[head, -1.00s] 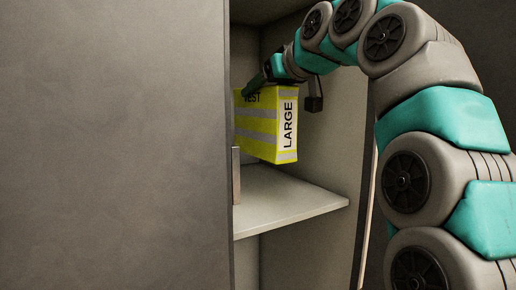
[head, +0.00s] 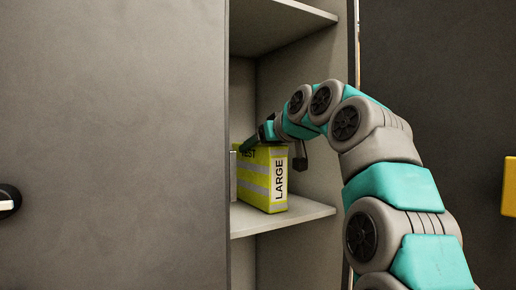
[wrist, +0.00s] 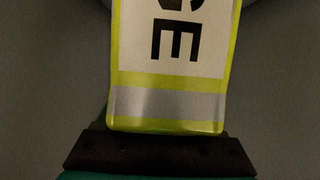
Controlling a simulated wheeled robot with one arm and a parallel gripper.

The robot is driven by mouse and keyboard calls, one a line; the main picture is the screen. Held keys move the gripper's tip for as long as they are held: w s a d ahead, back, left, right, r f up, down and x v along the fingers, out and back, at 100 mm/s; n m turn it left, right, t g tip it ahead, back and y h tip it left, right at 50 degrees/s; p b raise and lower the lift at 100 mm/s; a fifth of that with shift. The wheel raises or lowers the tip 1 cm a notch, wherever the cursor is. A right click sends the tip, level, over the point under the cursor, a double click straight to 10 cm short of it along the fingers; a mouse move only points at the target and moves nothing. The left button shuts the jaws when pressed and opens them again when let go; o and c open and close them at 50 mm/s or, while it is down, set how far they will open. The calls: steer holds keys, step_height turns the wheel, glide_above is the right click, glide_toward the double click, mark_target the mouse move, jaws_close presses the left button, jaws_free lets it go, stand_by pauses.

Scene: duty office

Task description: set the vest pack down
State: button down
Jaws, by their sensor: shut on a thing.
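The vest pack (head: 264,180) is a yellow box with grey bands and a white label reading LARGE. It is inside the cabinet, at the shelf (head: 285,218), with its bottom at or very near the shelf surface; I cannot tell whether it bears on it. My gripper (head: 262,136) is at the pack's top, shut on it. In the wrist view the pack (wrist: 170,104) fills the middle, with its label end showing, and my gripper (wrist: 160,150) lies across its near edge.
A grey cabinet door (head: 115,150) covers the left side of the head view. An upper shelf (head: 280,22) is above my arm. The cabinet's right wall (head: 325,165) is close to my wrist. A yellow object (head: 509,187) is at the far right.

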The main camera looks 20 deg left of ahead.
steer(key=shift+c, duration=0.2)
jaws_free()
steer(key=shift+r, duration=0.1)
steer(key=v, duration=1.2)
steer(key=shift+b, duration=0.45)
